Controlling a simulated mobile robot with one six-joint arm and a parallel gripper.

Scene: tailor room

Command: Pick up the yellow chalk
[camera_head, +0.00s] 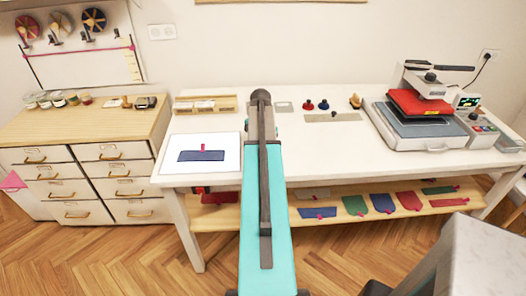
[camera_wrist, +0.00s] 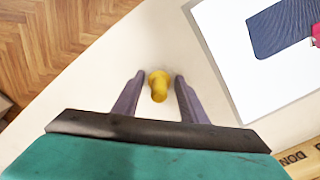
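The yellow chalk (camera_wrist: 158,86) is a small stubby piece on the white tabletop in the wrist view. My gripper (camera_wrist: 160,75) is open, with one dark finger on each side of the chalk. Gaps show between the chalk and both fingers, so neither appears to touch it. In the head view I cannot make out the chalk, and my teal arm covers that part of the table. My fingertips are hidden there too.
A white sheet (camera_wrist: 225,60) with a navy fabric piece (camera_wrist: 283,27) lies beside my gripper, and a wooden tray (camera_wrist: 302,158) is near. A heat press (camera_head: 420,105) stands on the white table (camera_head: 325,165) at right. A lower shelf (camera_head: 460,199) holds coloured fabric pieces.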

